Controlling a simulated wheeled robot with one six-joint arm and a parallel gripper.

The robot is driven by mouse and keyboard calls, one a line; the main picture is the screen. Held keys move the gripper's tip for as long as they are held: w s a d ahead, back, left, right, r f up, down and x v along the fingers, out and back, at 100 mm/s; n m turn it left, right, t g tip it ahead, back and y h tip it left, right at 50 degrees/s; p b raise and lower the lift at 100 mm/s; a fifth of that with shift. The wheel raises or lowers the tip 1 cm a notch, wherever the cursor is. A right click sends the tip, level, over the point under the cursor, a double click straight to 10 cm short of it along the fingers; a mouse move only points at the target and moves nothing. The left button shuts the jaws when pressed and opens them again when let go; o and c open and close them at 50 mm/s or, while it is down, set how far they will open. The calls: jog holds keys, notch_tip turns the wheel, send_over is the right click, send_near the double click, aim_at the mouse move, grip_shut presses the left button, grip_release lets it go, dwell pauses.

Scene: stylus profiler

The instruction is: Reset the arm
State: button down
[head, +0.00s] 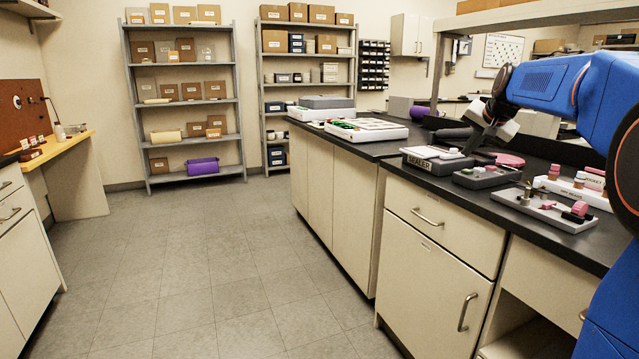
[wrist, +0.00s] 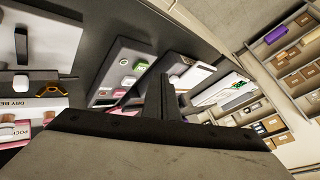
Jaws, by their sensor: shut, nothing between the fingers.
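My blue arm (head: 555,82) reaches in from the right of the head view, over the dark bench top. My gripper (head: 476,122) is at its end, above the bench near the block labelled SEALER (head: 437,161). In the wrist view my gripper (wrist: 157,92) shows dark fingers together, with nothing seen between them. Part of the bench behind the gripper is hidden by the arm.
The bench holds a grey device with buttons (head: 487,175), a metal plate with small pink parts (head: 544,208), a rack of small bottles (head: 580,187) and a white tray (head: 366,129). Shelves (head: 185,100) stand at the back. The floor (head: 200,270) is clear.

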jog(key=s+a+f+n+g, duration=0.1)
jog(key=s+a+f, duration=0.25)
jog(key=s, duration=0.45)
jog(key=s+a+f+n, duration=0.2)
jog(key=s+a+f, duration=0.1)
jog(key=s+a, duration=0.3)
jog(key=s+a+f+n+g, duration=0.1)
jog(key=s+a+f, duration=0.25)
jog(key=s, duration=0.55)
jog(key=s+a+f+n+g, duration=0.1)
jog(key=s+a+f+n, duration=0.1)
jog(key=s+f, duration=0.6)
jog(key=s+a+f+n+g, duration=0.1)
jog(key=s+a+f+n, duration=0.2)
jog(key=s+f, duration=0.6)
jog(key=s, duration=0.7)
jog(key=shift+a, duration=0.15)
